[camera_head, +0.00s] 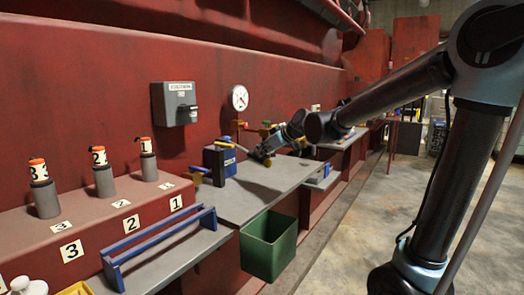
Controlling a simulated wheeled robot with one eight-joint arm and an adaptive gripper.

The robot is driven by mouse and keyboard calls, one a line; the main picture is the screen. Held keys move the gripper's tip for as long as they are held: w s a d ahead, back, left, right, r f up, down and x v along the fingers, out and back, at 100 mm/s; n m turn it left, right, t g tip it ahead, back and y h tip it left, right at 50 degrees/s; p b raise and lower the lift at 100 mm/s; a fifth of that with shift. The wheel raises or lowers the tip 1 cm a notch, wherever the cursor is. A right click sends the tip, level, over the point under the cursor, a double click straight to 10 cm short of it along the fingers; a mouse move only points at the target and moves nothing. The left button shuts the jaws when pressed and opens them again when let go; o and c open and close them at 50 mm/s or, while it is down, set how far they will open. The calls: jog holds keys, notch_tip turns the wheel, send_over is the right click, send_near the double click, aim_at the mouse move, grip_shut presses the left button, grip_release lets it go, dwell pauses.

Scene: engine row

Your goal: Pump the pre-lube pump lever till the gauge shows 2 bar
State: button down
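A round white gauge (239,97) is on the red engine wall; its needle is too small to read. Below it, a dark blue and black block (219,163) stands on the grey bench, with small yellow parts at its left and top. It may be the pre-lube pump, but I cannot tell. I cannot pick out its lever for certain. My gripper (260,157) is just right of this block, low over the bench and pointing left and down. Its fingers are dark and small, so I cannot tell whether they are open or shut or touch anything.
Red and yellow valve handles (264,128) sit on the wall behind my gripper. A grey switch box (174,104) is further left. Numbered posts (104,180) with orange tops, a blue rail (158,244) and a green bin (268,246) are nearer.

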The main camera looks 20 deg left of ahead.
jog(key=shift+s+f, duration=0.1)
jog(key=shift+f, duration=0.05)
jog(key=shift+w+d+r, duration=0.1)
jog(key=shift+w+r, duration=0.1)
jog(key=shift+r, duration=0.3)
jog(key=a+r+v, duration=0.1)
jog(key=v, duration=1.1)
jog(key=shift+s+d, duration=0.25)
jog(key=shift+r, duration=0.15)
